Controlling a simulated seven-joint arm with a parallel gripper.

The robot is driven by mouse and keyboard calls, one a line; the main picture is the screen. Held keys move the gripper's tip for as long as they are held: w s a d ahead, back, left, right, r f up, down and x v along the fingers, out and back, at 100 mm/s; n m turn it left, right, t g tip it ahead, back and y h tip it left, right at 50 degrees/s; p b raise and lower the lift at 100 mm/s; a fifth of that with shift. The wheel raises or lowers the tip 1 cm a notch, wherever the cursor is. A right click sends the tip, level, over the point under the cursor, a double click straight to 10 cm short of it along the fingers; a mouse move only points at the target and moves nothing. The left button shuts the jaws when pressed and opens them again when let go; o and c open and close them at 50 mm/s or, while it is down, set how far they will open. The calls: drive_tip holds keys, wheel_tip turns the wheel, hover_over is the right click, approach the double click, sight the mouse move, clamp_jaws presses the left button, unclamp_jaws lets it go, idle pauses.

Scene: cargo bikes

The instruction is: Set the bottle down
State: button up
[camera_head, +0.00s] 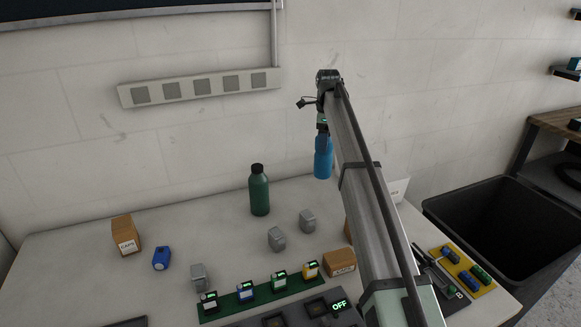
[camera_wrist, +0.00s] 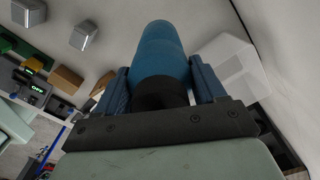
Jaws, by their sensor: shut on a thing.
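A blue bottle (camera_head: 323,163) hangs below my gripper (camera_head: 322,133) at the back of the table, near the wall. In the wrist view the blue bottle (camera_wrist: 160,55) lies between the two blue fingers of my gripper (camera_wrist: 160,88), its dark neck end closest to the camera. My gripper is shut on it near the dark end. The bottle looks upright in the head view. I cannot tell whether its base touches the table. A green bottle (camera_head: 259,190) with a dark cap stands upright on the table, left of the blue one.
The white table (camera_head: 80,265) holds several grey blocks (camera_head: 277,239), a blue block (camera_head: 161,258), cardboard boxes (camera_head: 126,236) and a green rack (camera_head: 245,297) at the front. A black bin (camera_head: 470,205) stands right of the table.

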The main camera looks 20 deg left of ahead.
drive_tip(key=r, duration=1.2)
drive_tip(key=shift+s+a+r, duration=0.1)
drive_tip(key=shift+s+a, duration=0.05)
drive_tip(key=shift+a, duration=0.1)
drive_tip(key=s+a+n, duration=0.9)
drive_tip(key=s+a, duration=2.1)
drive_tip(key=s, duration=0.1)
wheel_tip(320, 180, down, 21)
drive_tip(key=shift+a+f, duration=0.2)
drive_tip(key=shift+a, duration=0.1)
drive_tip(key=o, duration=1.5)
drive_tip(key=shift+f, duration=0.1)
